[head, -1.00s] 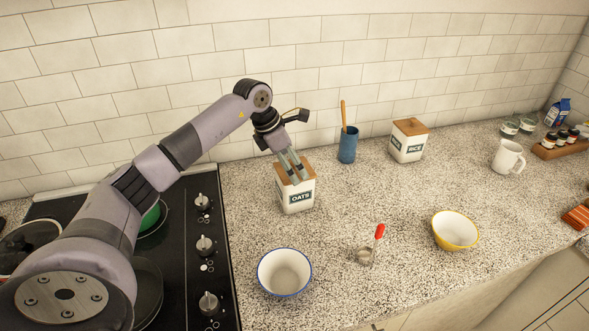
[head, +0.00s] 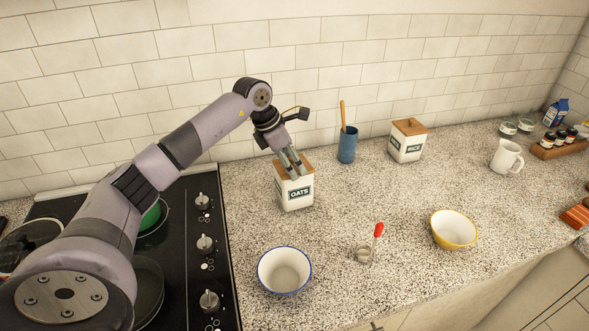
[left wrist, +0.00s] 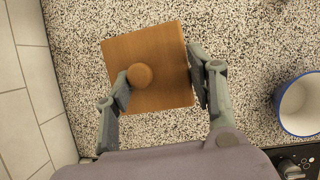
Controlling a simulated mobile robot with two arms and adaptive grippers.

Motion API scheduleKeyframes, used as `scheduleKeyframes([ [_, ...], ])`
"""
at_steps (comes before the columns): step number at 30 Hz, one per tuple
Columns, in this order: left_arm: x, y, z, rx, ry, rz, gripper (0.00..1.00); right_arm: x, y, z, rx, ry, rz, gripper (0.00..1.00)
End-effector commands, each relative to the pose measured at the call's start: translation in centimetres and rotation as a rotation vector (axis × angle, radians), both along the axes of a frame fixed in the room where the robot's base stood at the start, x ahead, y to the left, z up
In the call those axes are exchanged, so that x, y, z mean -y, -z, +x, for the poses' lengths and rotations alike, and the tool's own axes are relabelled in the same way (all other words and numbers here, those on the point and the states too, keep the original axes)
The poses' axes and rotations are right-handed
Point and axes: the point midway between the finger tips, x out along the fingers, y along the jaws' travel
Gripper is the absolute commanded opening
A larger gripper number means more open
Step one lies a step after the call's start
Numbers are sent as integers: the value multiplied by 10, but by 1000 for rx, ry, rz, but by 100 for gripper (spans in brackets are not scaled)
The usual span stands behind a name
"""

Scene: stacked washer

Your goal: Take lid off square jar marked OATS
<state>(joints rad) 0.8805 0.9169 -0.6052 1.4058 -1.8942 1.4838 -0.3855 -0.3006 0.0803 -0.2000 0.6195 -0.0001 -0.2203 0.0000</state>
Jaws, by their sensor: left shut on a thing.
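The square white jar marked OATS (head: 298,194) stands on the counter right of the hob, and its wooden lid (head: 281,170) is on top. In the left wrist view the square lid (left wrist: 155,50) with its round knob (left wrist: 140,75) fills the middle and hides the jar body. My left gripper (head: 296,171) comes down on the lid from above and is shut on it. In the left wrist view one finger of the left gripper (left wrist: 158,80) is by the knob, the other at the lid's right edge. My right gripper is not in view.
A blue utensil pot (head: 347,146) and a lidded RICE jar (head: 404,149) stand behind to the right. A white bowl with a blue rim (head: 285,272), a small red-handled tool (head: 376,235) and a yellow bowl (head: 455,231) are in front.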

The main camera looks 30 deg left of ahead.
Motion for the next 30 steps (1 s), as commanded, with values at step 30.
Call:
scheduleKeyframes([
  [30, 0, -147, -1, 1, -1, 3, 22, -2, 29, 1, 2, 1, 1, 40],
])
